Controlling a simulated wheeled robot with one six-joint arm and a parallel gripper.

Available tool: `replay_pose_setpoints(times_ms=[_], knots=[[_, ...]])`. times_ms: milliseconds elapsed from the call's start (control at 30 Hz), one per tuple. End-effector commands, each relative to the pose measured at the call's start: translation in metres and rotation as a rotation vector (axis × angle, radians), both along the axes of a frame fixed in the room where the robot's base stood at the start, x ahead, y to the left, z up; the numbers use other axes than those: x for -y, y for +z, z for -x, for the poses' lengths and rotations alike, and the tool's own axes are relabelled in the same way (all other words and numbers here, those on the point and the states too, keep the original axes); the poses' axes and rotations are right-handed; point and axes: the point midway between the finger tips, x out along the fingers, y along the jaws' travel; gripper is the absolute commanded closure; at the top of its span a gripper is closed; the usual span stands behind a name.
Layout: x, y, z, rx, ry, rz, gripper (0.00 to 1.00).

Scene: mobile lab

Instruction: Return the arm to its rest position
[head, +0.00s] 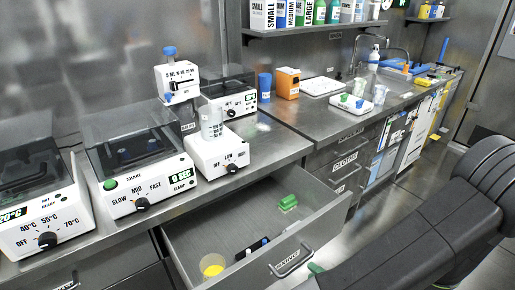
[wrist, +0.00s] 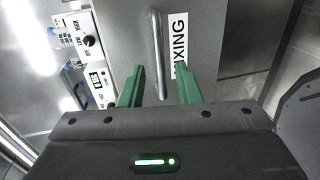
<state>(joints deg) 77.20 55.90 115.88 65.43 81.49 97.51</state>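My gripper (wrist: 160,80) shows two green fingers standing apart in the wrist view, with nothing held between them. The drawer handle (wrist: 156,50) and the MIXING label (wrist: 179,45) lie beyond the fingertips. In the head view my dark arm (head: 400,225) reaches in from the right. A green fingertip (head: 316,268) shows at its end, just right of the drawer handle (head: 292,260); the rest of the gripper is hidden. The drawer (head: 215,235) is pulled open. I cannot tell the exact gap between fingers and handle.
The drawer holds a green item (head: 288,203), a yellow round item (head: 212,266) and a dark rack (head: 255,250). The counter above carries a shaker (head: 140,165), a heater (head: 40,205) and a stirrer (head: 217,150) with a beaker. Open floor (head: 385,175) lies right of the cabinets.

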Motion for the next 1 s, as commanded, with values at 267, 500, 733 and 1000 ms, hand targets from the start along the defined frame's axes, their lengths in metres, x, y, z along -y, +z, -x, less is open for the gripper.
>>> replay_pose_setpoints(times_ms=[267,500,733,1000], knots=[[-0.024,-0.009,-0.031,0.000,0.004,-0.001,0.70],[-0.034,-0.012,-0.046,-0.001,0.002,0.000,0.70],[-0.036,-0.013,-0.050,-0.001,-0.001,0.001,0.70],[-0.036,-0.012,-0.049,0.000,0.000,0.003,0.70]])
